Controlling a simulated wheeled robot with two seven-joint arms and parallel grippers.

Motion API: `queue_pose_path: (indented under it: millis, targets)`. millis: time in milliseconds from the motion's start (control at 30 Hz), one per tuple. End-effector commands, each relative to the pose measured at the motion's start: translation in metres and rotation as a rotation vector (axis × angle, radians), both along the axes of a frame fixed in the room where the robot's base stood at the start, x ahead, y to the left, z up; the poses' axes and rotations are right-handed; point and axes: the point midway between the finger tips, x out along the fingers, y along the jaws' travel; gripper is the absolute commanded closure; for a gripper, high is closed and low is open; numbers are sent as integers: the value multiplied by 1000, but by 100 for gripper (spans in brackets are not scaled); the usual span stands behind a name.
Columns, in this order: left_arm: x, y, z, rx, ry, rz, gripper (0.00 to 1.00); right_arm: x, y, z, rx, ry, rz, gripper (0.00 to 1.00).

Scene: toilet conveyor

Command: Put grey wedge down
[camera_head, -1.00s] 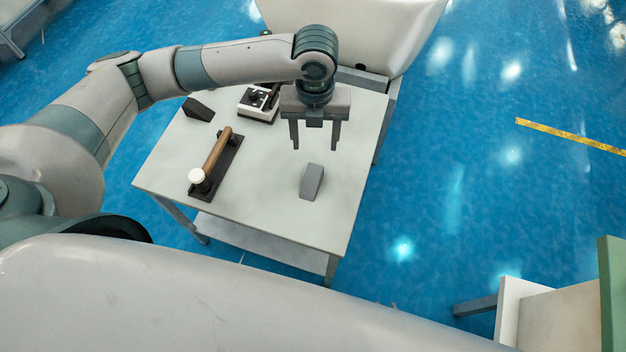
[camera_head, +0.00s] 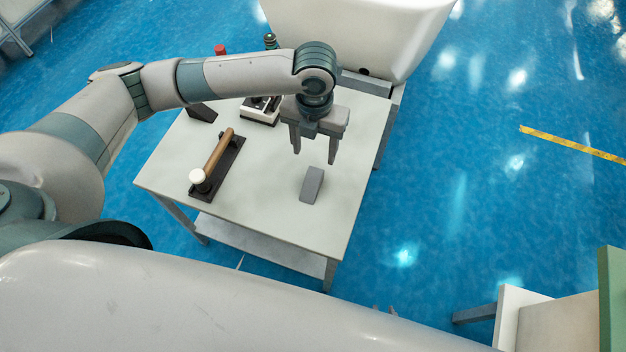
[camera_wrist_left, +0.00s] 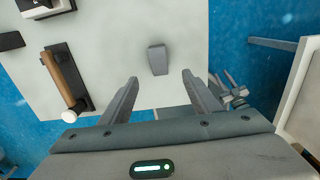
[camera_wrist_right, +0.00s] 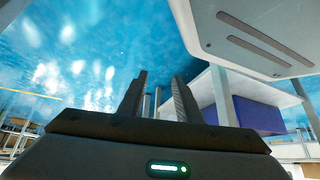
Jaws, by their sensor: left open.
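The grey wedge (camera_head: 312,185) lies on the light table (camera_head: 270,215), right of the table's middle. It also shows in the left wrist view (camera_wrist_left: 158,60), beyond the fingertips and between their lines. My left gripper (camera_head: 314,158) is open and empty, above the table and apart from the wedge. Its two fingers also show in the left wrist view (camera_wrist_left: 160,82).
A wooden-handled roller tool (camera_head: 218,160) with a white knob lies left of the wedge. A dark wedge (camera_head: 201,112) and a white-black device (camera_head: 260,110) sit at the table's back. A white toilet body (camera_head: 365,35) stands behind. The table's front right is clear.

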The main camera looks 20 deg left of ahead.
Motion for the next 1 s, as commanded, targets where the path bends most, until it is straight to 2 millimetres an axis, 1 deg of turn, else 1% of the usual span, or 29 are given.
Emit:
queue_pose_path:
  millis: [33, 300, 400, 500, 600, 700, 1000]
  targets:
    - [-1, 0, -9, 1, 5, 1, 44, -2, -2, 0, -4, 6, 0, 69]
    - [-1, 0, -58, 1, 4, 2, 44, -18, -20, -8, -30, 52, 0, 69]
    - [-1, 0, -74, 1, 3, 0, 44, -26, -24, -11, -36, 72, 0, 69]
    - [0, 0, -86, 1, 3, 1, 44, -32, -25, -14, -41, 89, 0, 69]
    - [0, 0, -92, 0, 0, 0, 44, -37, -25, -17, -43, 103, 0, 69]
    - [0, 0, -94, 0, 0, -1, 44, -39, -24, -18, -43, 108, 0, 69]
    - [0, 0, -95, 0, 0, 0, 44, -35, -22, -16, -39, 99, -1, 69]
